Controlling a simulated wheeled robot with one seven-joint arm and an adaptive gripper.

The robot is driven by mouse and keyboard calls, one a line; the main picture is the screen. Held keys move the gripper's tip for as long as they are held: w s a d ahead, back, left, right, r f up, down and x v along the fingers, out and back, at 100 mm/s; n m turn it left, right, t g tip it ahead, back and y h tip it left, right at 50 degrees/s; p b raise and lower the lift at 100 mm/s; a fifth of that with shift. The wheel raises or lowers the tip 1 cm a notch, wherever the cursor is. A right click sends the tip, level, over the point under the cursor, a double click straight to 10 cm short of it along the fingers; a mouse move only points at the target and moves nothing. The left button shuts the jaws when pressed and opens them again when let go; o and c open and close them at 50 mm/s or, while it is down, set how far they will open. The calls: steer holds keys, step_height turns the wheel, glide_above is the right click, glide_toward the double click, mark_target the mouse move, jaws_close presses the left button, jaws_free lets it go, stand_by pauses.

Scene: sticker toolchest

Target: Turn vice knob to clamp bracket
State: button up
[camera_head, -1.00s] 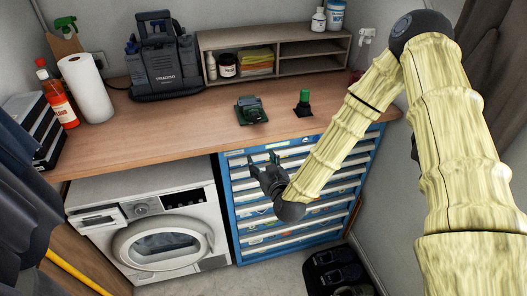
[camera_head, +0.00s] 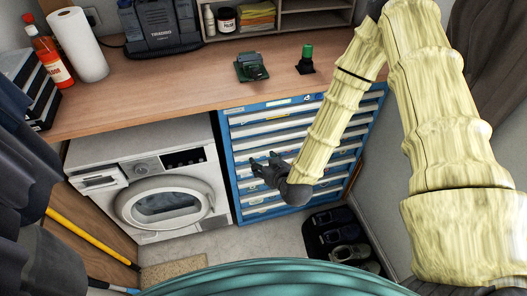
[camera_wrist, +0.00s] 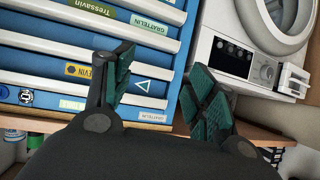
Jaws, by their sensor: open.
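A small dark green vice (camera_head: 251,67) stands on the wooden worktop, near its front edge, above the blue tool chest. A black stand with a green top (camera_head: 306,58) is to its right. I cannot make out the knob or the bracket clearly at this size. My gripper (camera_head: 262,170) is below the worktop, in front of the blue drawers, apart from the vice. In the wrist view my gripper (camera_wrist: 155,95) shows two spread fingers with dark green pads and nothing between them.
The blue tool chest (camera_head: 232,150) with labelled drawers and a white washing machine (camera_head: 150,135) stand under the worktop (camera_head: 180,88). A paper towel roll (camera_head: 77,45), red bottle (camera_head: 48,62) and black case (camera_head: 158,28) are on top. Shoes lie on a floor tray (camera_head: 318,247).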

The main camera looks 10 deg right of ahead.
steer(key=shift+g, duration=0.7)
steer(key=shift+s+f, duration=1.55)
steer(key=shift+f, duration=0.2)
